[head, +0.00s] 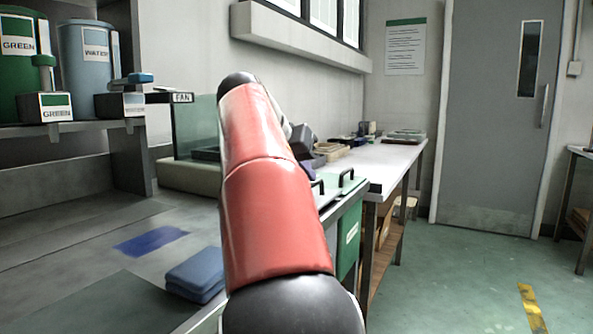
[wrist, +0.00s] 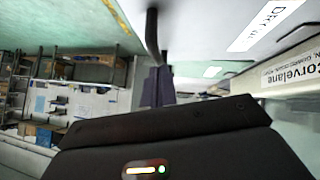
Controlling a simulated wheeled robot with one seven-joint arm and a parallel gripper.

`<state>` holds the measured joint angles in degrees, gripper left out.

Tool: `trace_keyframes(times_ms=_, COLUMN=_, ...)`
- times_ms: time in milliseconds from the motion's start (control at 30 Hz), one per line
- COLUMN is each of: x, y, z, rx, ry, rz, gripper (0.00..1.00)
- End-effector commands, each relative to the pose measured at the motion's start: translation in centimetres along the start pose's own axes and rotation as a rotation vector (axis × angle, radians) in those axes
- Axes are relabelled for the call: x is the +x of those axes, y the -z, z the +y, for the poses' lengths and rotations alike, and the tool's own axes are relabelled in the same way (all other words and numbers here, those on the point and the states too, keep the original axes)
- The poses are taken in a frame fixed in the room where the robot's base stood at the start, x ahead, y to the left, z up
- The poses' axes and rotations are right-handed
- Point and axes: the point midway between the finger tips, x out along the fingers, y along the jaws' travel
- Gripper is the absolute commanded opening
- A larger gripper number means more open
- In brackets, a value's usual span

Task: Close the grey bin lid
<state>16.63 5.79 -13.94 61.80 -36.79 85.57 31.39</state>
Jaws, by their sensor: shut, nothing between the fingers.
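In the head view a pale grey lid (head: 328,196) with a black handle shows just right of my red arm, partly hidden by it. It sits beside a green lid on the near bins; I cannot tell how far open it is. In the wrist view a pale panel (wrist: 215,30) with a "DRY" label and a black bar handle (wrist: 152,38) is close above my gripper (wrist: 156,84). The gripper's dark fingers are together and empty, near the handle; contact is unclear. In the head view my arm hides most of the gripper.
A green bin (head: 349,235) with a handled lid stands at the counter's edge. A white bench (head: 385,160) with trays runs behind. A folded blue cloth (head: 196,272) lies on the left counter. A "Corvelane" box (wrist: 290,75) is at right in the wrist view. The right floor is mostly clear.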

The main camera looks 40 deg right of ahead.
Motion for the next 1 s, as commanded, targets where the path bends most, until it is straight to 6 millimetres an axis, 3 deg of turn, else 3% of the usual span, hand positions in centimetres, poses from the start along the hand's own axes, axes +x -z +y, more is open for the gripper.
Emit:
trace_keyframes(times_ms=100, x=1.2, y=-1.2, z=0.1, rx=0.043, ry=0.045, rz=0.0, gripper=0.0)
trace_keyframes(times_ms=633, x=1.4, y=-1.5, z=0.2, rx=0.065, ry=0.066, rz=-0.011, gripper=0.0)
trace_keyframes(times_ms=767, x=0.0, y=-1.4, z=0.2, rx=0.064, ry=0.069, rz=-0.008, gripper=0.0)
trace_keyframes(times_ms=1000, x=-4.5, y=-1.2, z=0.6, rx=0.066, ry=0.075, rz=0.003, gripper=0.0)
